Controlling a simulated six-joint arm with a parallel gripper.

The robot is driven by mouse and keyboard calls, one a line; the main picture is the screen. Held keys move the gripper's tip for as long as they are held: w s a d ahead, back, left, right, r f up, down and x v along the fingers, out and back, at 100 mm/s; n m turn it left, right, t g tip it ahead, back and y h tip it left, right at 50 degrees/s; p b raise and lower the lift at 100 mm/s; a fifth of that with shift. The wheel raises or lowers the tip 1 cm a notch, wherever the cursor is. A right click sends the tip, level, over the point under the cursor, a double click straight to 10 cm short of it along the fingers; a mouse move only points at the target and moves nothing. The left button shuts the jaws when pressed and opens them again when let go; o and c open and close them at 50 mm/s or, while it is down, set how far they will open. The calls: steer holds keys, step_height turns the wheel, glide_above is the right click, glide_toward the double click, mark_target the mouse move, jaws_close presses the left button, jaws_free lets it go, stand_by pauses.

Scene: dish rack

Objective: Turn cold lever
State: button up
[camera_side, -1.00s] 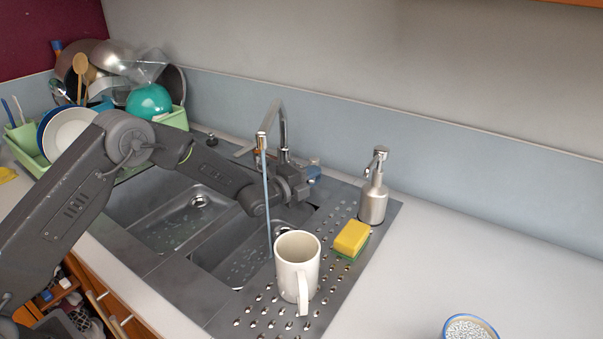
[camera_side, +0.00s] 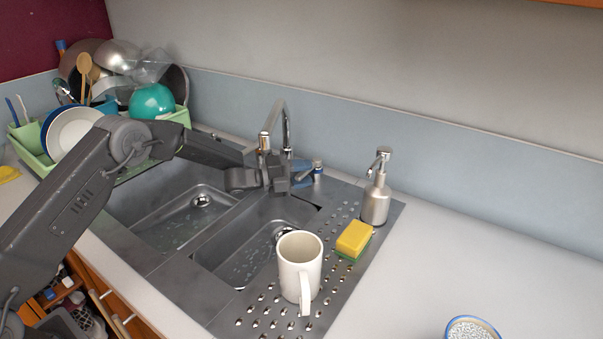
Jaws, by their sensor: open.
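The metal faucet (camera_side: 284,115) arches over the double sink (camera_side: 215,230), and no water stream shows under its spout. The cold lever (camera_side: 318,165), with a blue mark, is at the right of the faucet base. My gripper (camera_side: 301,173) is open at the faucet base, just left of the lever and very close to it. I cannot tell whether they touch. My gripper and wrist hide part of the faucet base and whatever is on its left side.
A white mug (camera_side: 299,268) stands on the perforated drainboard (camera_side: 262,317). A yellow-green sponge (camera_side: 353,240) and a soap dispenser (camera_side: 375,200) are to its right. A full green dish rack (camera_side: 28,145) is at back left. The right counter (camera_side: 480,250) is mostly clear.

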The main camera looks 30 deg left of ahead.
steer(key=shift+v, duration=1)
steer(key=v, duration=0.6)
stand_by(0.3)
steer(key=shift+r, duration=0.15)
